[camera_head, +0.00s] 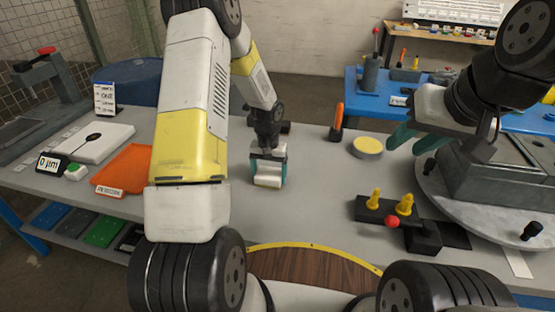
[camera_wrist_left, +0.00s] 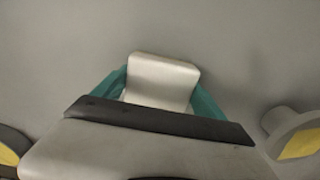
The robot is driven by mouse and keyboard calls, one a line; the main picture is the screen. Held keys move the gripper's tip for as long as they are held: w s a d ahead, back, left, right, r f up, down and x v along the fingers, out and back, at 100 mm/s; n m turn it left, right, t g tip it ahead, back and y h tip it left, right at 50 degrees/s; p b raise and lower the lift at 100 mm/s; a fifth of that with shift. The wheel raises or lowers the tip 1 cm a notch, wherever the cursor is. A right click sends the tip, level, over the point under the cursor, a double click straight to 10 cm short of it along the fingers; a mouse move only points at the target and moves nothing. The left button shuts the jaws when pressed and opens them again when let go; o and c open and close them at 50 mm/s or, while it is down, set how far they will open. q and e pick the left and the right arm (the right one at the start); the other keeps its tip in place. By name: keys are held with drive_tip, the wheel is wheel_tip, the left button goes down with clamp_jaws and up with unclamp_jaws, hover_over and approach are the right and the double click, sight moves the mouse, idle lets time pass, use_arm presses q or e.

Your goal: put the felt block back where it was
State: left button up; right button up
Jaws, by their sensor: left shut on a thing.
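The pale block (camera_head: 267,181), which I take to be the felt block, is between the teal fingers of my left gripper (camera_head: 268,168), over the middle of the grey table. In the left wrist view the block (camera_wrist_left: 162,82) shows as a plain whitish piece, with a teal finger of my left gripper (camera_wrist_left: 160,95) on each side. I cannot tell whether its underside touches the table. My right gripper (camera_head: 420,142) hangs over the right of the table, its teal fingers apart and nothing seen between them.
A round grey-and-yellow disc (camera_head: 367,147) and an orange-handled tool (camera_head: 337,122) stand right of the block. A black fixture with yellow pegs (camera_head: 404,206) and a grey machine on a round plate (camera_head: 443,207) are further right. An orange mat (camera_head: 124,168) and white scale (camera_head: 97,139) lie left.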

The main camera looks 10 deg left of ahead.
use_arm(q)
drive_tip(key=o, duration=1.4)
drive_tip(key=shift+c, duration=0.2)
wheel_tip(320, 180, up, 12)
wheel_tip(320, 180, up, 8)
drive_tip(key=f+t, duration=0.1)
hover_over(269, 173)
drive_tip(key=s, duration=0.3)
drive_tip(key=s+d+r+t+h, duration=0.1)
drive_tip(key=s+r+t, duration=0.1)
drive_tip(key=s+r, duration=0.5)
drive_tip(key=s+d+r+t+h, duration=0.1)
drive_tip(key=s+r+t, duration=0.2)
drive_tip(key=s+r, duration=0.5)
drive_tip(key=s, duration=0.6)
drive_tip(key=shift+d, duration=0.15)
drive_tip(key=shift+s, duration=0.1)
